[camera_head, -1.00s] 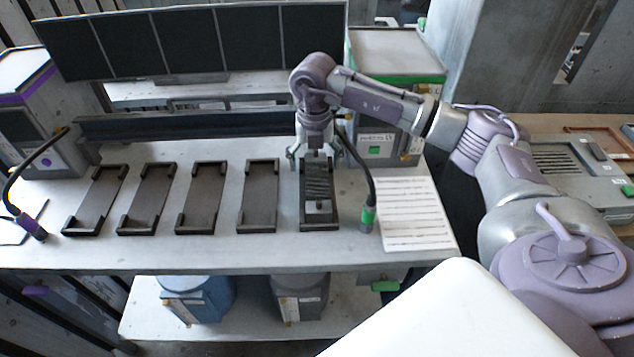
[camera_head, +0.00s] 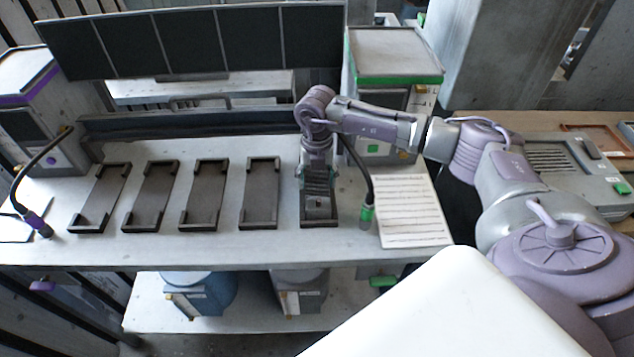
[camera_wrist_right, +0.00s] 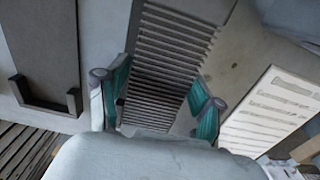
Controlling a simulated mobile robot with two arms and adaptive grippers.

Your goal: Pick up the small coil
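A dark ribbed block, which I take for the small coil (camera_head: 318,185), lies in the rightmost of a row of black trays on the grey bench. In the right wrist view the ribbed block (camera_wrist_right: 165,65) runs between my fingers. My right gripper (camera_head: 318,172) is low over this tray, pointing down. In the wrist view its teal-padded fingers (camera_wrist_right: 160,100) stand apart on either side of the block. The near end of the block is hidden by the gripper body. I cannot tell whether the pads touch its sides. My left gripper is not in view.
Several empty black trays (camera_head: 203,195) stand to the left. A printed sheet (camera_head: 411,210) and a green-tipped cable (camera_head: 366,212) lie close on the right. A green-rimmed box (camera_head: 395,55) and dark panels (camera_head: 190,40) stand behind. The bench front is clear.

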